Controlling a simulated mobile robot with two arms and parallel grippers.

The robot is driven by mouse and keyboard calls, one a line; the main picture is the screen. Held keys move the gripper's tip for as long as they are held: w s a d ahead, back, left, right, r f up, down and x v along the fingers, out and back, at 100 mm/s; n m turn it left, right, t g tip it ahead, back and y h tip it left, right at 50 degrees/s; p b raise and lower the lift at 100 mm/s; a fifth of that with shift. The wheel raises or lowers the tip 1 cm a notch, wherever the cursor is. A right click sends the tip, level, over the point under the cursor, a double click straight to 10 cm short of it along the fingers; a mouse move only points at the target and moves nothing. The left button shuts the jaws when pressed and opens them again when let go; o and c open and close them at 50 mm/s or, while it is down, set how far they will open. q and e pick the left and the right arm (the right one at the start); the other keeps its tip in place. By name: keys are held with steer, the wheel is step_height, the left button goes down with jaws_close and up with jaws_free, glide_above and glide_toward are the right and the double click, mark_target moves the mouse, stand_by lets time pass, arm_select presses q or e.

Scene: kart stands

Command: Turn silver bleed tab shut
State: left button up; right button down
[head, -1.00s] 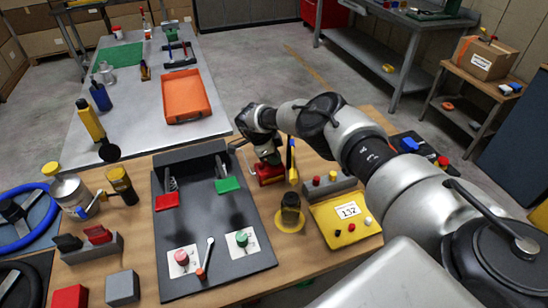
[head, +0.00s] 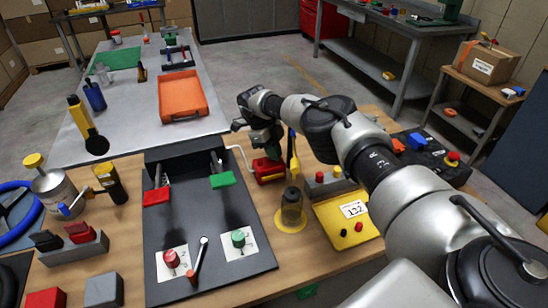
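A red block (head: 268,170) stands on the wooden bench beyond the dark tray's right side. A thin silver bent tab or rod (head: 240,157) shows at its left; I take this as the bleed tab, but it is small and partly hidden. My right gripper (head: 268,149) points down over the block, close to the silver piece. Its fingertips are dark and mostly covered by my wrist, so I cannot see whether they touch or grip anything. My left gripper is out of view.
A yellow upright piece (head: 293,155) stands just right of my gripper. A dark bottle (head: 291,212) and a yellow box marked 132 (head: 345,232) stand nearer. The dark tray (head: 215,235) holds pedals, knobs and a silver-and-orange lever (head: 198,260).

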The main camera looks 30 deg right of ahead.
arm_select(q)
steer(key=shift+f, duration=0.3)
arm_select(e)
steer(key=shift+w+d+r+m, duration=0.1)
steer(key=shift+r+m, duration=0.05)
steer(key=shift+m, duration=0.15)
steer(key=c, duration=1.3)
jaws_free()
steer(key=shift+c, duration=0.2)
